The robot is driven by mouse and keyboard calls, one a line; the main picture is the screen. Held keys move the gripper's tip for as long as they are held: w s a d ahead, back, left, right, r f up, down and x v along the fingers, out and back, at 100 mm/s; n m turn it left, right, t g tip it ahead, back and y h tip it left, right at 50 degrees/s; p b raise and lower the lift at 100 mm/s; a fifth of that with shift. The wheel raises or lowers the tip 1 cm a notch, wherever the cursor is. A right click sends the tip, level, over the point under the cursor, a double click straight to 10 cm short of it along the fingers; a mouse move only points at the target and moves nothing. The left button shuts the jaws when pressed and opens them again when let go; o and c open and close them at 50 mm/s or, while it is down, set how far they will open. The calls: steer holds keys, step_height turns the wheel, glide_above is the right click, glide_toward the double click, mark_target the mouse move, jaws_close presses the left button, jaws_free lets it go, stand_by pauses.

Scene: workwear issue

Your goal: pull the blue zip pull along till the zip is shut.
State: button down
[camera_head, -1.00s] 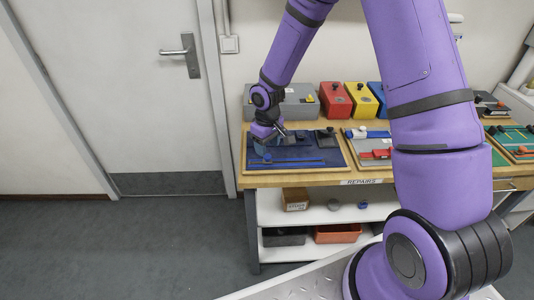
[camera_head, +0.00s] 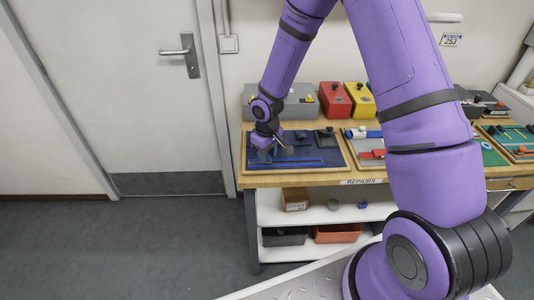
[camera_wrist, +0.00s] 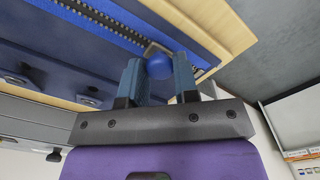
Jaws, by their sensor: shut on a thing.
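The blue zip pull (camera_wrist: 160,67) is a rounded knob in the wrist view, sitting between the two fingers of my gripper (camera_wrist: 158,80). My gripper is shut on it. The zip's dark toothed track (camera_wrist: 100,17) runs diagonally on a blue board (camera_wrist: 45,37), from the top left to the pull. A lighter blue strip lies beside the track. In the head view my gripper (camera_head: 272,152) is low over the left part of the blue board (camera_head: 315,152) and hides the pull. I cannot tell how far the zip's two sides are joined.
The board lies on a wooden bench (camera_head: 350,180) at its left end. Behind it stand a grey box (camera_head: 300,104), a red box (camera_head: 335,100) and a yellow box (camera_head: 360,100). Other boards lie to the right, partly hidden by my arm. Small dark blocks sit at the board's back.

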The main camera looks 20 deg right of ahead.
mark_target(317, 161)
steer(key=s+d, duration=0.1)
steer(key=d, duration=0.4)
steer(key=s+d, duration=0.2)
steer(key=d, duration=0.3)
steer(key=s+d, duration=0.2)
steer(key=d, duration=0.4)
steer(key=shift+s+d, duration=0.1)
steer(key=c, duration=0.9)
jaws_free()
steer(key=shift+d, duration=0.1)
steer(key=shift+o, duration=0.2)
step_height(317, 161, up, 11)
steer(key=shift+f, duration=0.1)
